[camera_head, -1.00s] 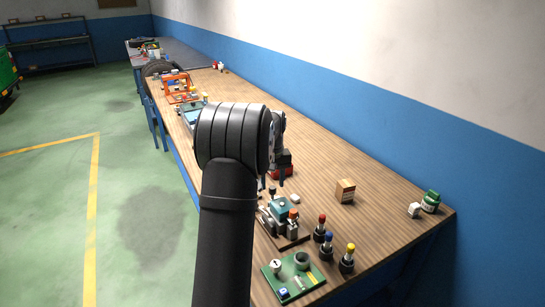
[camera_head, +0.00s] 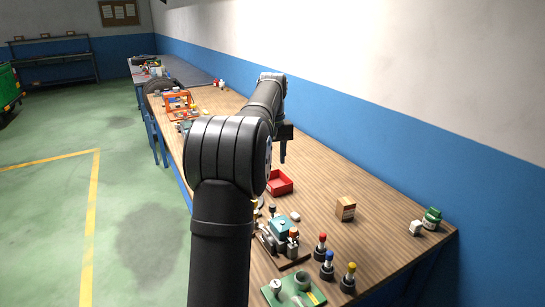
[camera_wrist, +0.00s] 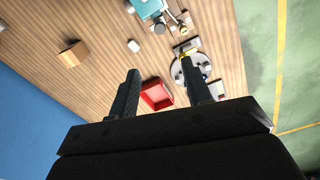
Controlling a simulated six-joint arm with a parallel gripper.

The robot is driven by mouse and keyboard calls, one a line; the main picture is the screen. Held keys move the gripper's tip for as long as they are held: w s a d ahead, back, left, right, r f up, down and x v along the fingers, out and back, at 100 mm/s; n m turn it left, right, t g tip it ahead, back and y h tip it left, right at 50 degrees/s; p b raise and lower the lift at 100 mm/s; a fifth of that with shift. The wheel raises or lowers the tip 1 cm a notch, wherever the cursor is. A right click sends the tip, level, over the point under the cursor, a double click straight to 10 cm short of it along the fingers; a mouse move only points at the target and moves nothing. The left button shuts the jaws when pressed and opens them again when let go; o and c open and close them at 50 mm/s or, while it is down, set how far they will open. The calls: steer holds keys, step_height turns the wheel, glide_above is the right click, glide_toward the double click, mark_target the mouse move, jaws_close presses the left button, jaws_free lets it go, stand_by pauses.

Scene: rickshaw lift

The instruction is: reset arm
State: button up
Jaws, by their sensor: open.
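My gripper (camera_wrist: 158,88) is open in the wrist view, with its two dark fingers apart and nothing between them. In the head view my gripper (camera_head: 283,150) hangs above the wooden bench (camera_head: 330,180), beyond my black arm. Below it on the bench is a red tray (camera_head: 280,183), which also shows between the fingers in the wrist view (camera_wrist: 155,96). The fingers are well above the bench and touch nothing.
A cardboard box (camera_head: 346,208), a white block (camera_head: 415,228) and a green jar (camera_head: 432,218) stand toward the right. A blue wall runs behind.

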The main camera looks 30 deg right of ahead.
mark_target(273, 205)
steer(key=shift+f, duration=0.1)
stand_by(0.3)
step_height(273, 205, down, 17)
steer(key=shift+f, duration=0.15)
stand_by(0.5)
steer(key=shift+f, duration=0.2)
steer(key=shift+r+m, duration=0.2)
steer(key=shift+m, duration=0.6)
steer(key=m, duration=1.1)
steer(key=shift+m, duration=2.4)
